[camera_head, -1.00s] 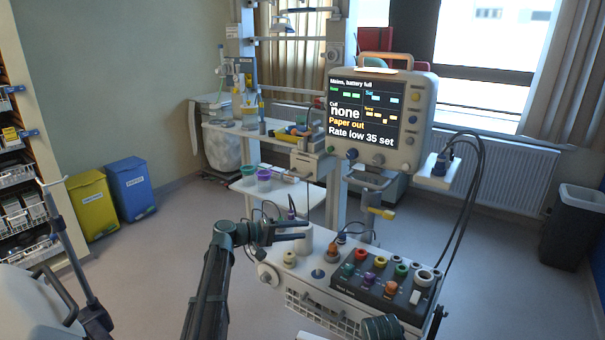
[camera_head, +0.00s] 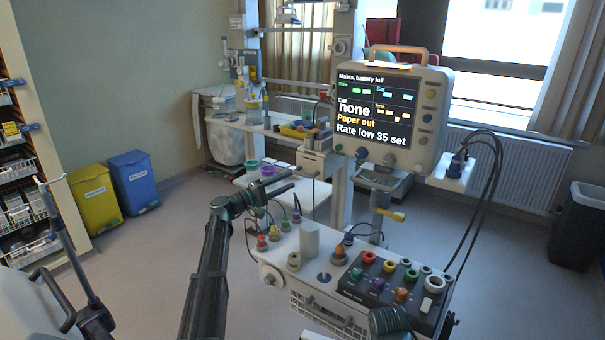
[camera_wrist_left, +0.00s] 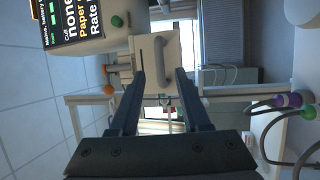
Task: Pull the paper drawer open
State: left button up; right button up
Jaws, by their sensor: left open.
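The paper drawer (camera_head: 318,165) is the front of a cream box beside the monitor's lower left corner in the head view. In the left wrist view the drawer (camera_wrist_left: 156,50) shows a pale front with a grey bar handle (camera_wrist_left: 163,62). My left gripper (camera_head: 293,181) is open, below and left of the drawer in the head view. In the left wrist view its two fingers (camera_wrist_left: 160,78) point toward the drawer, with the handle showing between and beyond the tips. The fingers appear empty, and I see no grip on the handle.
The monitor (camera_head: 375,115) reads "Paper out" and stands right of the drawer. Dark cables (camera_head: 490,205) hang at the right. A shelf with cups stands behind.

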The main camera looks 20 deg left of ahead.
aim_at(301, 175)
pick_arm(q)
jog(key=x, duration=0.6)
jog(key=shift+w+d+p, duration=0.15)
jog(key=shift+w+p, duration=0.1)
jog(key=shift+p, duration=0.15)
jog(key=shift+c, duration=0.2)
grip_shut()
jog(key=shift+s, duration=0.15)
dwell(0.8)
